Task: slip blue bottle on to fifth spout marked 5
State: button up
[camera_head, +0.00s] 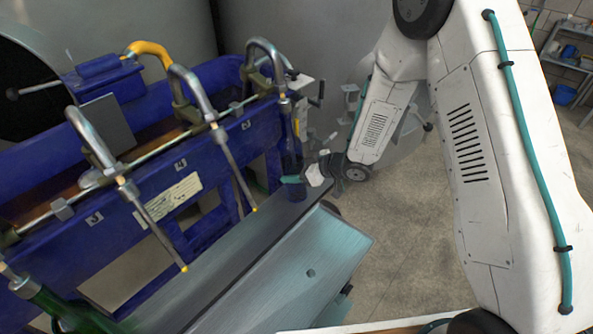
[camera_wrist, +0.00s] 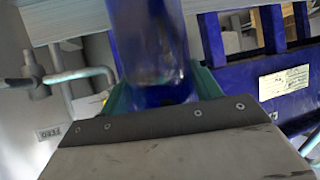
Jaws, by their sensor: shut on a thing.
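The blue bottle (camera_head: 292,155) stands upright at the far end of the blue filling machine, directly under the farthest spout (camera_head: 284,98). Its neck meets the lower end of that spout, and no bare tube shows below; I cannot tell how far the tube is inside. A small label (camera_head: 246,125) sits left of this spout, too small to read surely. My gripper (camera_head: 293,180) is shut around the lower bottle. In the wrist view, the teal fingers of my gripper (camera_wrist: 160,95) hold both sides of the blue bottle (camera_wrist: 150,40).
Two nearer spouts (camera_head: 232,165) (camera_head: 155,228) hang bare with yellow tips. A green bottle (camera_head: 62,308) is at the bottom left. A grey sloping shelf (camera_head: 285,270) runs along the machine's front. Open floor (camera_head: 400,260) lies to the right.

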jog(key=shift+d+f, duration=0.1)
jog(key=shift+f, duration=0.8)
dwell(0.8)
jog(key=o, duration=1.4)
jog(key=shift+c, duration=0.2)
jog(key=shift+s+f, duration=0.1)
jog(key=shift+s, duration=0.05)
jog(key=shift+d, duration=0.1)
jog(key=v, duration=0.7)
jog(key=shift+d+r, duration=0.2)
jog(key=shift+d, duration=0.05)
